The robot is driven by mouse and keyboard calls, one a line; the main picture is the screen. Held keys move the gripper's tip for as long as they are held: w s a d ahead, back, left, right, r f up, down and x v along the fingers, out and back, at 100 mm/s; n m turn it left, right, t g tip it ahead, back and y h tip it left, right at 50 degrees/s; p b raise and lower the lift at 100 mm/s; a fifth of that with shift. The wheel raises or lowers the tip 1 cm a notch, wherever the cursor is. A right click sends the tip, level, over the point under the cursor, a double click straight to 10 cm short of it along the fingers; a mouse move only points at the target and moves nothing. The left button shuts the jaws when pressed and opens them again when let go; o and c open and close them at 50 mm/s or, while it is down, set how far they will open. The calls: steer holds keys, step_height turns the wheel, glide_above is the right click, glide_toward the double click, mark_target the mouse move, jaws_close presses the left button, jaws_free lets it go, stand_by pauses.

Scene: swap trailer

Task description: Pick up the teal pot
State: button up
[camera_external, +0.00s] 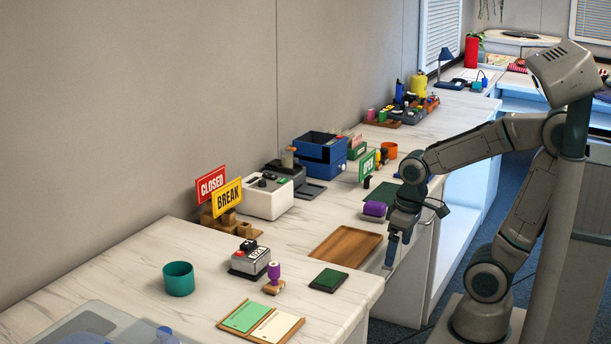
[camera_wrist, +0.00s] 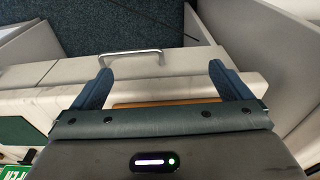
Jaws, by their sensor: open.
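The teal pot (camera_external: 178,279) stands upright on the near left part of the white marble counter in the external view. It looks like an open, empty cup. My gripper (camera_external: 391,256) hangs pointing down near the counter's front edge, to the right of the wooden tray and well apart from the pot. In the wrist view my gripper (camera_wrist: 160,80) shows two dark blue fingers spread wide with nothing between them. The pot does not show in the wrist view.
A wooden tray (camera_external: 346,246), a purple-handled stamp (camera_external: 274,279), a grey-red device (camera_external: 250,261) and a dark green pad (camera_external: 328,280) lie between my gripper and the pot. CLOSED (camera_external: 211,182) and BREAK (camera_external: 227,198) signs stand behind. A clear bin (camera_external: 95,325) is at the front left.

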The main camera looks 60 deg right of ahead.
steer(key=shift+c, duration=1.2)
